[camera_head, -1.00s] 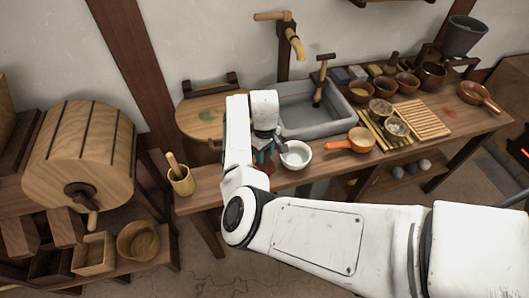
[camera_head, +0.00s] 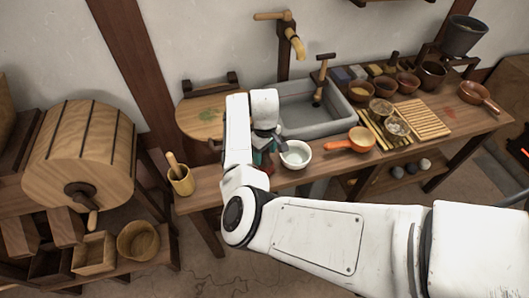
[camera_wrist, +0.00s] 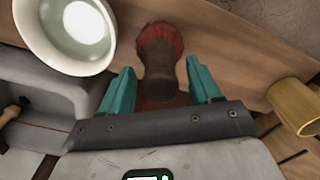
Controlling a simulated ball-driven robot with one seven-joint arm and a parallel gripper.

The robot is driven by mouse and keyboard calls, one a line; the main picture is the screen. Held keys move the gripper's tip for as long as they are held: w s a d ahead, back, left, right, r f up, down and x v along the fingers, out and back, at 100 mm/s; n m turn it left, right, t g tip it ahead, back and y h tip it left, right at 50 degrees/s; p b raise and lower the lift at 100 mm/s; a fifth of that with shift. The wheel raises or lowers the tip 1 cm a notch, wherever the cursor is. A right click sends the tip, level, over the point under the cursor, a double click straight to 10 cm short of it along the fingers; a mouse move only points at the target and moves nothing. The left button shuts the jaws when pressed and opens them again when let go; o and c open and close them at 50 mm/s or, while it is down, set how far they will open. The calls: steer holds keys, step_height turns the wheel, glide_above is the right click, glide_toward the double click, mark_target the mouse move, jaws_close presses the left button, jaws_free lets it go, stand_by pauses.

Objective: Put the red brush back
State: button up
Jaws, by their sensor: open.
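The red brush (camera_wrist: 160,42) shows in the wrist view, with dark red bristles toward the top and a brown body below them. My gripper (camera_wrist: 160,68) has its two teal fingers apart, one on each side of the brush's brown body, with gaps visible. In the head view my gripper (camera_head: 264,160) is low over the bench front, left of the white bowl (camera_head: 296,154); my arm largely hides the brush there.
The white bowl also shows close by in the wrist view (camera_wrist: 68,62). A wooden cup (camera_head: 182,184) holding a stick stands at the bench's left end. The grey sink (camera_head: 295,128) lies behind. An orange pan (camera_head: 361,139) sits right of the bowl.

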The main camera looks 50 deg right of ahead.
step_height(320, 180, up, 12)
steer(key=s+d+f+m+h, duration=0.1)
steer(key=s+d+f+h, duration=0.15)
steer(key=s+d, duration=0.3)
steer(key=s+a+f+y, duration=0.1)
steer(key=s+a+f, duration=0.2)
steer(key=s+a, duration=0.7)
steer(key=s+a+f+n+t+y, duration=0.1)
steer(key=s+a+f, duration=0.3)
steer(key=s+a, duration=0.6)
steer(key=shift+s+a+f+b, duration=0.25)
steer(key=shift+s+a+b, duration=0.05)
steer(key=shift+s, duration=0.25)
